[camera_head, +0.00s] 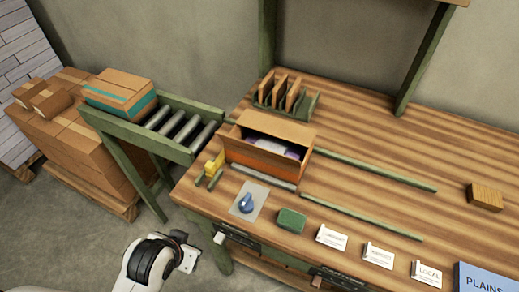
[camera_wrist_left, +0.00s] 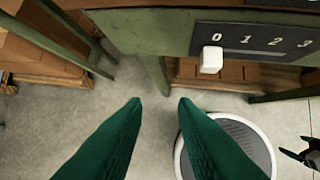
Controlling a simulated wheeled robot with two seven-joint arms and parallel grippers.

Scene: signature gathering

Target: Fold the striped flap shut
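An open cardboard box (camera_head: 262,163) stands on the wooden worktable, with an orange stripe across its front. A plain cardboard flap (camera_head: 277,127) stands raised along its back rim. White and purple contents show inside. I cannot tell which panel is the striped flap. My left arm (camera_head: 150,262) is low at the front left in the head view, off the table and well away from the box. In the left wrist view my left gripper (camera_wrist_left: 160,104) is open, with two empty green fingers over the floor. A dark green tip at the right edge may be my right gripper (camera_wrist_left: 294,155); its state is unclear.
A roller conveyor (camera_head: 180,128) with a teal-striped carton (camera_head: 120,92) adjoins the table's left. Green rails (camera_head: 365,171) run right of the box. A blue-knobbed plate (camera_head: 248,202), green block (camera_head: 291,221) and cards (camera_head: 331,238) lie in front. A numbered panel (camera_wrist_left: 255,40) is on the table's front.

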